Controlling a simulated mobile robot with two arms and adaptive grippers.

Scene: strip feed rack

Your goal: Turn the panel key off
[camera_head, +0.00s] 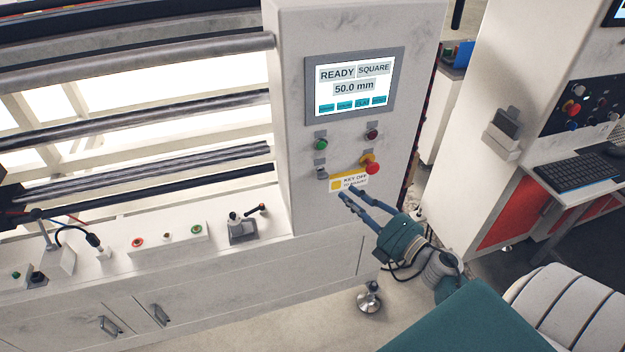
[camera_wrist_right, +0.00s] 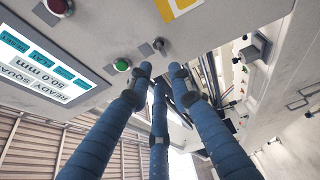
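The panel key switch (camera_head: 321,172) is a small grey knob on the white cabinet's front, below a green button (camera_head: 320,144). The key (camera_wrist_right: 160,45) also shows in the right wrist view, beyond my fingertips; I cannot tell its turn position. A yellow and white label (camera_head: 348,183) reading "KEY OFF" is right of and below the switch. My right gripper (camera_head: 346,192) is before the panel, lower right of the key. Its blue fingers (camera_wrist_right: 160,72) are partly open, tips apart, holding nothing. It appears apart from the key. My left gripper is not in view.
A red emergency knob (camera_head: 371,168) on a yellow base sits right of the key, with a dark red button (camera_head: 372,135) above. A screen (camera_head: 353,86) reads "READY". A ledge with buttons and a small lever (camera_head: 256,209) lies left.

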